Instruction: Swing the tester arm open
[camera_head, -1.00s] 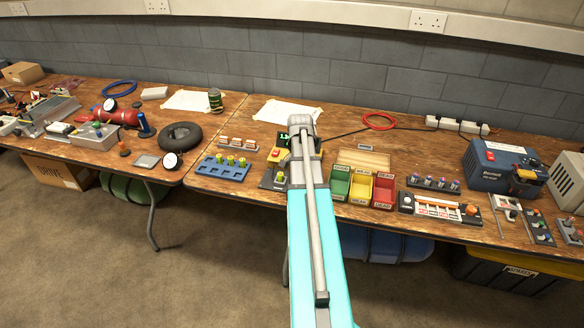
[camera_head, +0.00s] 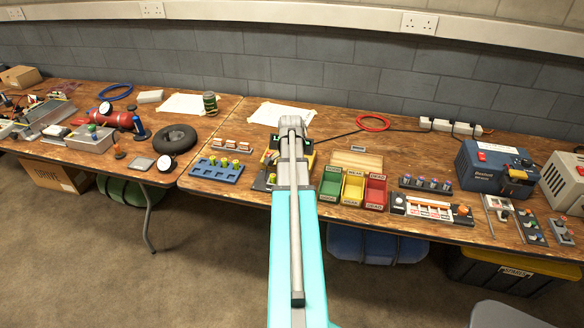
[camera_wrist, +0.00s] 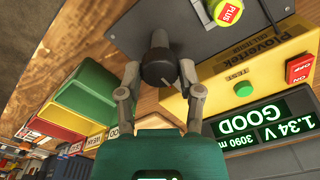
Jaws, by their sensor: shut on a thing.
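The yellow battery tester (camera_wrist: 225,85) fills the right of the wrist view, with a green test button, a red on/off switch and a lit display (camera_wrist: 265,125) reading 1.34 V and GOOD. A black knob (camera_wrist: 157,70), which looks like the tester arm's handle, stands between my fingertips. My gripper (camera_wrist: 159,76) is shut on this knob. A yellow-green cell labelled PLUS (camera_wrist: 229,12) sits on the dark plate (camera_wrist: 185,20) beyond it. In the head view my arm hides most of the tester (camera_head: 308,160). The tester arm's angle cannot be told.
Green, yellow and red sorting bins (camera_head: 352,188) stand close to the tester's right. A blue cell tray (camera_head: 216,170) is to its left. A black cable runs behind towards a power strip (camera_head: 450,126). A blue machine (camera_head: 497,168) stands farther right.

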